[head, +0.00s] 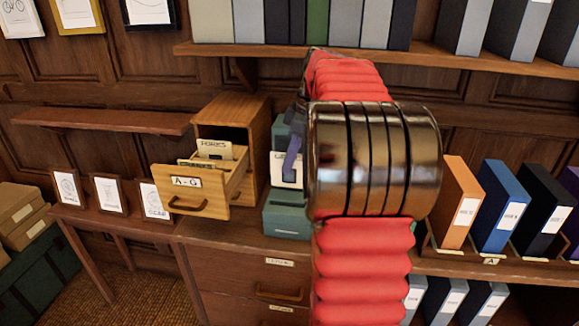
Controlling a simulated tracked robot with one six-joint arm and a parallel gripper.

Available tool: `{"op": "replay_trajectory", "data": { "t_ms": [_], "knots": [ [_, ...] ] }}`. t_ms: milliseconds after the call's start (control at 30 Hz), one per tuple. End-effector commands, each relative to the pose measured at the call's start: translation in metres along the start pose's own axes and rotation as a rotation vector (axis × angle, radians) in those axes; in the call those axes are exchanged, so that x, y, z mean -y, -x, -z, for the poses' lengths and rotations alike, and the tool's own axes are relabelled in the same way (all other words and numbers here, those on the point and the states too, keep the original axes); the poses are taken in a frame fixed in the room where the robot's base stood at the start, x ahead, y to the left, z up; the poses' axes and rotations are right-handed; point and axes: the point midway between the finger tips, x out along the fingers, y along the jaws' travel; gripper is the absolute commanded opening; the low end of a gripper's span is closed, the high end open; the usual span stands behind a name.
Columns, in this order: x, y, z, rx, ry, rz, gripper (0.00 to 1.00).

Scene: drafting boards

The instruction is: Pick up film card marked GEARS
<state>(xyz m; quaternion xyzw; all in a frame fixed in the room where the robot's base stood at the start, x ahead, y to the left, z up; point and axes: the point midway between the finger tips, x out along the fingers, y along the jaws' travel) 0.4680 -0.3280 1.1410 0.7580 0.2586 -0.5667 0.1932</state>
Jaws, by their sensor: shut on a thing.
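A white film card (284,178) shows just left of my arm, in front of the teal boxes. Its marking starts with a letter like G; the rest is hidden or too small to read. My gripper (291,160) is shut on this card and holds it upright, to the right of the open drawer. Most of the gripper is hidden behind my red arm and its dark metal bands. The wooden drawer marked A-G (222,197) is pulled out of its cabinet. Inside it stands a card marked FORKS (215,149), with another marked card in front of it.
The small wooden cabinet (262,140) stands on a brown chest (225,240). Teal boxes (287,216) stand right of it. Orange (458,205), blue and black binders stand at right. Framed drawings (109,194) stand at left. A shelf (430,55) with books runs above.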

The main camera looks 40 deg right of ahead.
Motion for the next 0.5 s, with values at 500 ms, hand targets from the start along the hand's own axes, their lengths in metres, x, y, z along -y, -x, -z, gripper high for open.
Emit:
{"op": "replay_trajectory", "data": {
  "t_ms": [500],
  "knots": [
    [0.0, 0.024, 0.007, 0.0, -0.001, 0.0, 0.0]
  ]
}}
